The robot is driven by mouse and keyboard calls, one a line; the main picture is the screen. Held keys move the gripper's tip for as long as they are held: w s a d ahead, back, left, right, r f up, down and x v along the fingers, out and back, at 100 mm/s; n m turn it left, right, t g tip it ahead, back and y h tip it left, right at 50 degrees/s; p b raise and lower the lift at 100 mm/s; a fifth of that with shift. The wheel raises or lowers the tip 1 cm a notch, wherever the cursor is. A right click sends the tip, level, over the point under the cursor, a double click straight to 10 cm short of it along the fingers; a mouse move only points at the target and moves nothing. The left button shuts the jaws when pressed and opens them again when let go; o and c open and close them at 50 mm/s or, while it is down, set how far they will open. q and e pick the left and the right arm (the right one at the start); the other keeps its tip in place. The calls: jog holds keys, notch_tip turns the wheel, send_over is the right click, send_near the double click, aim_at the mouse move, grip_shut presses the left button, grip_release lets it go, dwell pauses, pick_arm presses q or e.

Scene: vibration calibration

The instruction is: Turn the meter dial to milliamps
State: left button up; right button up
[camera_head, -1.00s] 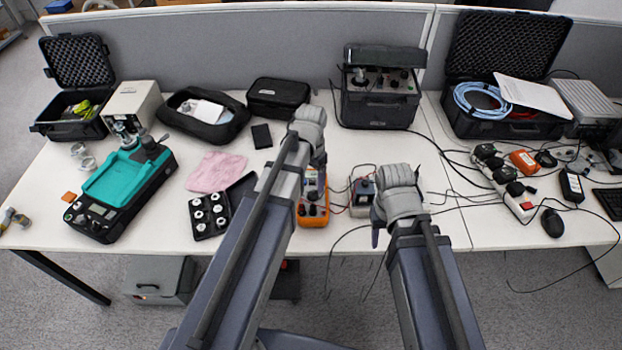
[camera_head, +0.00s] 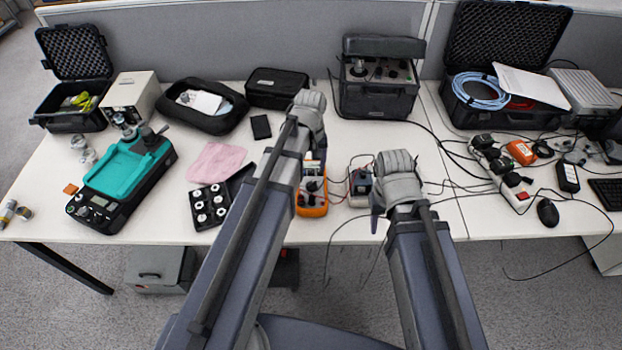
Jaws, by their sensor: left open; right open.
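An orange meter (camera_head: 312,199) with a dark dial lies on the white table, in the middle of the head view. Its upper left part is hidden behind my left arm. My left gripper (camera_head: 310,103) is above and beyond the meter; its fingertips are hidden behind its own wrist. My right gripper (camera_head: 380,200) is to the right of the meter, next to a small grey box with a dark top (camera_head: 359,185). Both grippers are open and I see nothing held. The dial's marks are too small to read.
Thin red and black leads run between the meter and the small box. A black tray of white round parts (camera_head: 209,204) and a pink cloth (camera_head: 216,162) lie to the left. A black instrument case (camera_head: 376,103) stands behind. Power strips and cables cover the right side.

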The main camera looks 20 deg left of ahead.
aim_at(311, 183)
pick_arm(q)
jog(key=n, duration=0.7)
jog(key=shift+w, duration=0.15)
jog(key=shift+f, duration=0.1)
notch_tip(311, 183, down, 8)
jog(key=b, duration=0.8)
jog(key=shift+r, duration=0.2)
grip_shut()
